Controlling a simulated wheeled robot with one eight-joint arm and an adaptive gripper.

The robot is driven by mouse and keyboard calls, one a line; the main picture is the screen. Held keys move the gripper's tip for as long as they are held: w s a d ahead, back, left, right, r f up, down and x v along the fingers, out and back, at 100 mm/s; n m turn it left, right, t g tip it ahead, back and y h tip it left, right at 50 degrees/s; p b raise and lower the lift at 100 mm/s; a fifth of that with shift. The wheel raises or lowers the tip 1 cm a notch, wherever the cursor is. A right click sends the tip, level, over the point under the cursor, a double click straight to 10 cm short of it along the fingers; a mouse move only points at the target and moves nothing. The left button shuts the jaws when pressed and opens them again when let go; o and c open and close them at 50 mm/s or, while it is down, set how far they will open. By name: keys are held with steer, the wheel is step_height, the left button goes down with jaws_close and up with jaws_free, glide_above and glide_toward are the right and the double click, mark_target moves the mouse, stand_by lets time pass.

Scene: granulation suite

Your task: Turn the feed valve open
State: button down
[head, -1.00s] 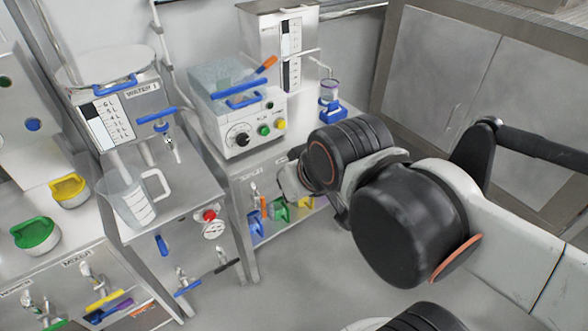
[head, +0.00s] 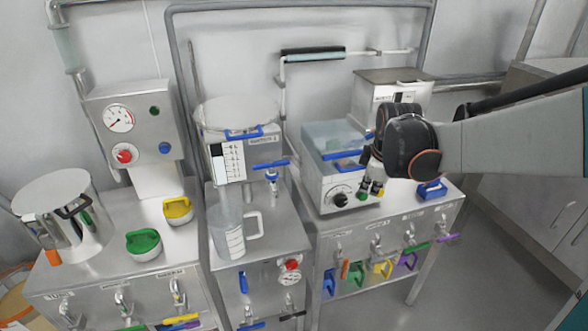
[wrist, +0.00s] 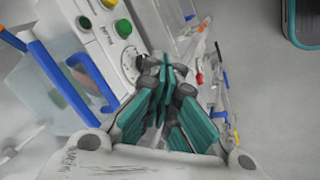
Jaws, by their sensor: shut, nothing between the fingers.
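No label reading "feed valve" is legible, so I cannot tell which fitting it is. A tap with a blue T-handle (head: 270,165) is on the front of the water tank (head: 230,160), above a clear jug. A smaller handled valve (head: 289,302) is low on the stand below it. My gripper (head: 370,186) is shut and empty, in front of the right part of the dial machine (head: 330,190), well right of the tap. In the wrist view, its teal finger pads (wrist: 165,103) are together near the machine's panel; contact cannot be told.
Coloured handles hang below the right bench (head: 385,222). Open floor shows at lower right.

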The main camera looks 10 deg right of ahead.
steer(key=w+d+f+n+g+p, duration=0.1)
steer(key=w+d+f+n, duration=0.15)
steer(key=d+f, duration=0.35)
steer(key=w+d+f+n+g+p, duration=0.1)
steer(key=w+d+f+n+g, duration=0.2)
steer(key=d, duration=0.5)
steer(key=n+y+p, duration=0.1)
steer(key=n, duration=0.1)
glide_above(407, 249)
step_height(407, 249, down, 11)
step_height(407, 249, down, 14)
steer(key=b, duration=0.5)
steer(key=shift+s+d, duration=0.1)
steer(key=shift+d, duration=0.05)
steer(key=shift+f, duration=0.1)
steer(key=shift+h, duration=0.3)
